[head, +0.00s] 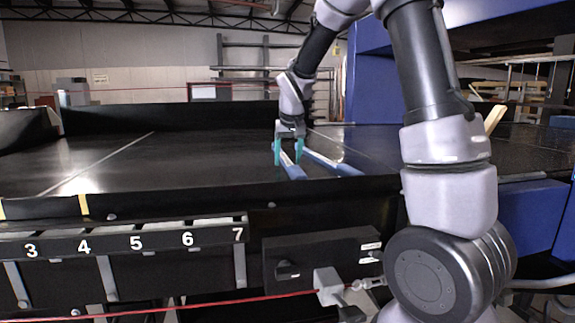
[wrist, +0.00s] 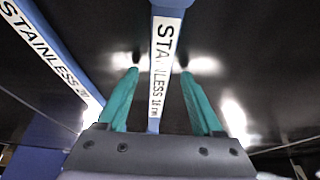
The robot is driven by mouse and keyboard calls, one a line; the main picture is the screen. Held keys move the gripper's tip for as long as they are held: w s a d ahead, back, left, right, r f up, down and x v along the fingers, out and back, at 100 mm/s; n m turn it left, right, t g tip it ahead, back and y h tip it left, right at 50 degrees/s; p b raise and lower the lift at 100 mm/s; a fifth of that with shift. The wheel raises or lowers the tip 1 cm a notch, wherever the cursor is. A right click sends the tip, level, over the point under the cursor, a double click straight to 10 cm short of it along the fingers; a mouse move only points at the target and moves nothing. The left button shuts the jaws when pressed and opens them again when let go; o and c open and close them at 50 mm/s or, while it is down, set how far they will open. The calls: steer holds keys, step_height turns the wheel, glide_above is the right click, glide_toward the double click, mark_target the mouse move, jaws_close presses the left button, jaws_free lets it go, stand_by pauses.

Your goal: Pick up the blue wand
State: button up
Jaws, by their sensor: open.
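Two blue wands with white labels reading STAINLESS lie on the black conveyor belt (head: 190,160). In the head view, one blue wand (head: 292,168) is under my gripper (head: 288,155), and the other blue wand (head: 335,164) lies just to its right. In the wrist view, the first wand (wrist: 164,60) runs between the two teal fingers of my gripper (wrist: 159,74). The fingers are open, one on each side, with a visible gap to the wand. The second wand (wrist: 50,50) lies outside the fingers at the left. Exact fingertip height over the belt is unclear.
A raised black side wall (head: 180,117) runs behind the belt. A numbered black front rail (head: 140,238) and a control box (head: 320,257) are at the near side. A large blue frame (head: 372,85) stands behind my arm. The belt at left is clear.

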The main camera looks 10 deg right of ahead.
steer(key=shift+f, duration=0.1)
steer(key=shift+c, duration=0.3)
jaws_close()
